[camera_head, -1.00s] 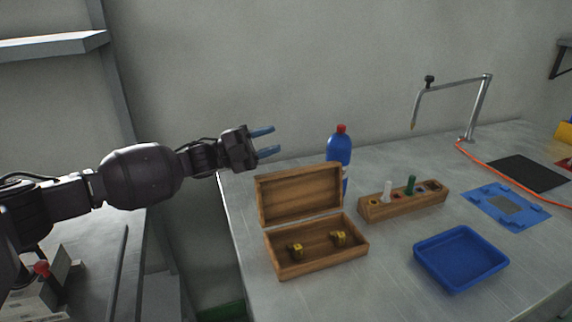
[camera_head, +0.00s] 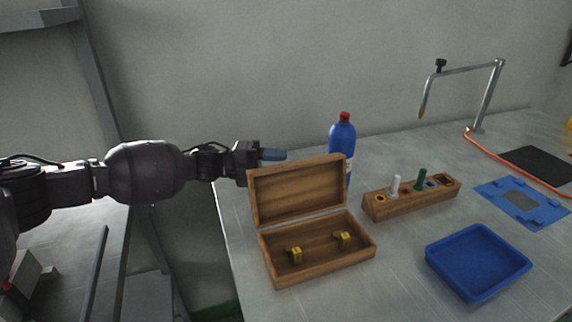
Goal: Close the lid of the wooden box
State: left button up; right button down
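The wooden box (camera_head: 316,273) stands on the metal table with its lid (camera_head: 298,190) raised, leaning slightly back. Two small yellow pieces (camera_head: 294,255) lie inside it. My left gripper (camera_head: 274,155) is just behind the top left corner of the lid, its blue fingers pointing right. Only one finger shows clearly, and the lid hides the lower part of the gripper. I cannot tell whether it touches the lid. My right gripper is not in view.
A blue bottle with a red cap (camera_head: 342,143) stands close behind the lid's right side. A wooden holder (camera_head: 412,200) with white and green items is to the right. A blue tray (camera_head: 478,262) lies at front right. The table (camera_head: 400,275) is clear between box and tray.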

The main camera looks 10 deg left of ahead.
pick_arm(q)
jog(key=shift+w+d, duration=0.25)
jog(key=shift+d, duration=0.7)
grip_shut()
